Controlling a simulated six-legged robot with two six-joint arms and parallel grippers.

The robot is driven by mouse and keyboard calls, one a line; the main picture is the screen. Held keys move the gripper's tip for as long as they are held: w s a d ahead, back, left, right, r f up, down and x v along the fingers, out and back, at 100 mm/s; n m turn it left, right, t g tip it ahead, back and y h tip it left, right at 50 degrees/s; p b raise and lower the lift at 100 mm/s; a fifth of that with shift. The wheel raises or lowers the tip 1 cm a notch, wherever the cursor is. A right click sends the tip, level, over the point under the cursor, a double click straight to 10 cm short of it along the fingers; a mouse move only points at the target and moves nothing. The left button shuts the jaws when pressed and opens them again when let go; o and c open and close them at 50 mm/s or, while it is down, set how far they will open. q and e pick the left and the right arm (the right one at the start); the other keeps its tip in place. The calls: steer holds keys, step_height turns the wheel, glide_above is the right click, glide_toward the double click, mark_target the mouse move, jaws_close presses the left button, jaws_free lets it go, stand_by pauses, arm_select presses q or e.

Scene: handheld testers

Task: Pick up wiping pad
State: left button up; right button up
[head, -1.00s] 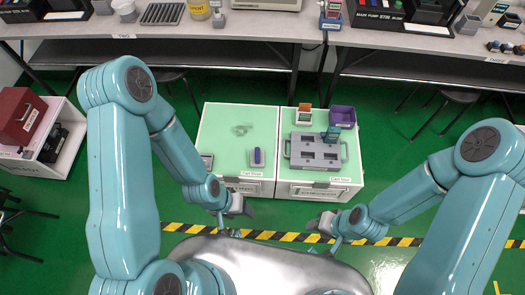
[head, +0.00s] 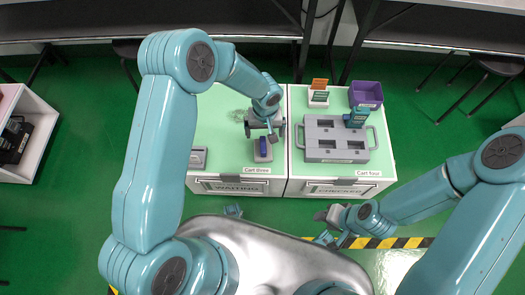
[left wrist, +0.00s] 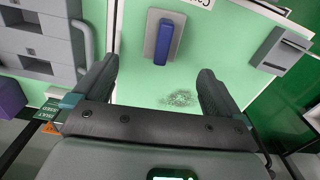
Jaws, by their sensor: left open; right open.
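The wiping pad (head: 263,149), a small grey block with a blue grip on top, lies near the front edge of Cart three. It also shows in the left wrist view (left wrist: 163,42), beyond the fingertips. My left gripper (head: 264,131) is open and empty above the cart, just behind the pad in the head view. Its two dark fingers (left wrist: 157,70) are spread apart in the left wrist view, with the pad lying between their lines. My right gripper (head: 322,227) is open and empty, low in front of Cart four.
A dark smudge (left wrist: 178,98) marks the green top of Cart three. A grey device (head: 198,158) lies at its left front. Cart four holds a grey slotted tray (head: 335,153), a teal tester (head: 356,117), a purple bin (head: 366,93) and an orange-topped stand (head: 319,97).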

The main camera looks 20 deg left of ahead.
mark_target(263, 145)
arm_select(q)
step_height(263, 145, down, 6)
steer(key=shift+s+d+b, duration=0.1)
steer(key=shift+b, duration=0.45)
steer(key=shift+f, duration=0.45)
steer(key=f, duration=0.1)
steer(key=f+b, duration=0.1)
steer(key=f, duration=0.2)
steer(key=shift+s+a+f+b, duration=0.2)
steer(key=shift+s+f+b, duration=0.05)
steer(key=shift+s+b, duration=0.05)
steer(key=shift+f, duration=0.4)
steer(key=shift+r, duration=0.1)
steer(key=c, duration=1.2)
